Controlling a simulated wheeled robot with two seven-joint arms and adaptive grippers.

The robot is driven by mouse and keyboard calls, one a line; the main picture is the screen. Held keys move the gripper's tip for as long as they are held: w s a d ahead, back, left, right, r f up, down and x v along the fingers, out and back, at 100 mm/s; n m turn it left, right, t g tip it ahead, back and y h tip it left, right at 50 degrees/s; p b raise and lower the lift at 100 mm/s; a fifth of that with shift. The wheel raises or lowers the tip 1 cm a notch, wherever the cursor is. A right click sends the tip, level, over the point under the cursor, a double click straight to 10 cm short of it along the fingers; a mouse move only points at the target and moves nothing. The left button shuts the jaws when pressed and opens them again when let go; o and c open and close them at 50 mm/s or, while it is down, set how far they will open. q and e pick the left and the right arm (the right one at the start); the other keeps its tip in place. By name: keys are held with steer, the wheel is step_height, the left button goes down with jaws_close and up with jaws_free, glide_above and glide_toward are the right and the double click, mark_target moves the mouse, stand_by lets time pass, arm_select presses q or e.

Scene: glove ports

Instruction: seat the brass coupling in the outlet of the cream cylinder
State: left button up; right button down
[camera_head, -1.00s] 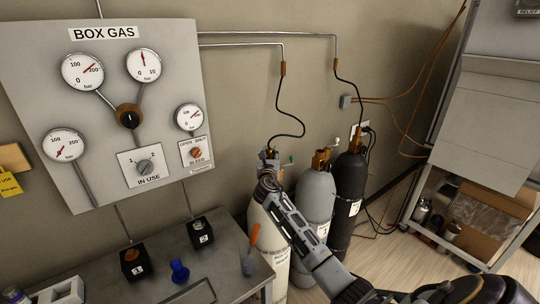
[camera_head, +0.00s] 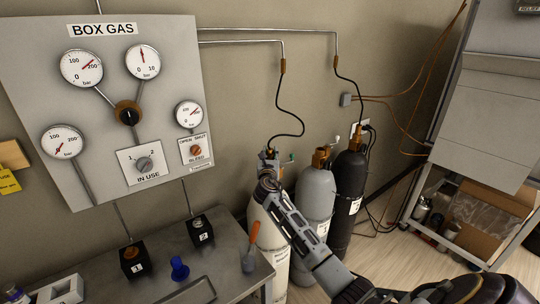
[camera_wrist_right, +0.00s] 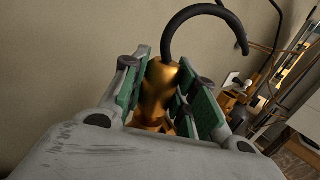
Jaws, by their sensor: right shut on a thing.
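The cream cylinder (camera_head: 271,240) stands upright beside the bench, leftmost of the cylinders. My right gripper (camera_head: 268,158) is at its top and hides most of its valve and outlet. In the right wrist view, my right gripper (camera_wrist_right: 160,98) is shut on the brass coupling (camera_wrist_right: 159,82), one green-padded finger on each side. A black hose (camera_wrist_right: 205,12) curves up from the coupling; in the head view it rises to a pipe on the wall. I cannot tell whether the coupling is inside the outlet or only close to it. My left gripper is not identifiable in view.
A grey cylinder (camera_head: 315,200) and a black cylinder (camera_head: 348,190) stand close to the right. The bench (camera_head: 215,265) holds an orange-handled tool (camera_head: 254,232), a blue part (camera_head: 179,269) and two black boxes. The gauge panel (camera_head: 100,115) hangs above. A shelved cart stands at right.

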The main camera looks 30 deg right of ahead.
steer(key=shift+f+b, duration=0.8)
steer(key=shift+f, duration=0.6)
stand_by(0.5)
steer(key=c, duration=1)
jaws_free()
steer(key=shift+c, duration=0.2)
steer(key=shift+s+a, duration=0.1)
steer(key=shift+s, duration=0.05)
steer(key=v, duration=0.7)
steer(key=shift+s+f, duration=0.1)
steer(key=shift+s, duration=0.05)
